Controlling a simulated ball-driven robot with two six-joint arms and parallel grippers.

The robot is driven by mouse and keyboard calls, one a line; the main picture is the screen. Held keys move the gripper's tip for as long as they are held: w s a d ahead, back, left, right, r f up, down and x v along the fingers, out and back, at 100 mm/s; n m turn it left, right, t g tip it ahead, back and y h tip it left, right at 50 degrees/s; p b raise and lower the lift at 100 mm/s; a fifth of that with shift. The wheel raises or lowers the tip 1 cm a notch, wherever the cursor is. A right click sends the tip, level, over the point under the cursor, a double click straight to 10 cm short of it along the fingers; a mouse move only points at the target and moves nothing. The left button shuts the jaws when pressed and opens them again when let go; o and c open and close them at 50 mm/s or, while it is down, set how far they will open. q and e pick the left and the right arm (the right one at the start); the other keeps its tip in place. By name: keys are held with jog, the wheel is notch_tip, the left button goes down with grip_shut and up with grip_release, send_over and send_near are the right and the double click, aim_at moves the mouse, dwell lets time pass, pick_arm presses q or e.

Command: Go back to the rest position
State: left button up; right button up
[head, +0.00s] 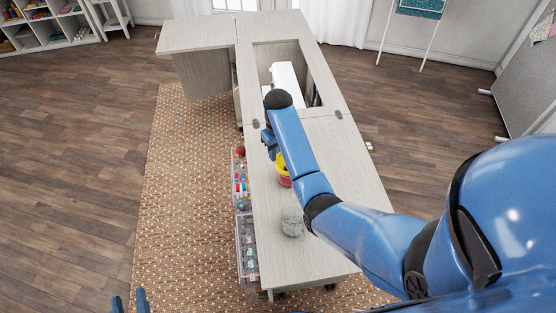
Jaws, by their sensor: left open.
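My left gripper (130,303) shows only as two blue fingertips at the bottom left edge, apart and with nothing between them, over the floor beside the rug. My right arm reaches in from the right over the sewing cabinet (330,160). My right gripper (269,142) is partly hidden by its own wrist, above the cabinet top near the machine opening. I cannot see its jaws clearly. A yellow and red round item (282,172) stands on the cabinet top, partly behind my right forearm. A grey, mottled round object (292,222) sits nearer on the same top.
A white sewing machine (286,78) sits in the cabinet's opening. Clear bins (247,250) of coloured supplies hang along the cabinet's left side. A woven rug (180,190) lies to the left. The wooden floor (70,160) further left is clear.

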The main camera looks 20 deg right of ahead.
jog(key=w+r+m+t, duration=0.1)
jog(key=w+r+t, duration=0.8)
jog(key=w+t, duration=0.2)
jog(key=s+a+t+b, duration=0.1)
jog(key=s+t, duration=0.2)
jog(key=s, duration=0.7)
jog(key=s+a+r+m+t+b, duration=0.1)
jog(key=s+t, duration=0.2)
jog(key=s, duration=0.7)
jog(key=s+a+t+b, duration=0.15)
jog(key=s+t, duration=0.25)
jog(key=s, duration=0.6)
jog(key=s+f+g+b, duration=0.1)
jog(key=s+f+g, duration=0.2)
jog(key=s, duration=1)
notch_tip(320, 180, down, 2)
jog(key=shift+f, duration=0.15)
jog(key=shift+s+d, duration=0.1)
jog(key=shift+d, duration=0.05)
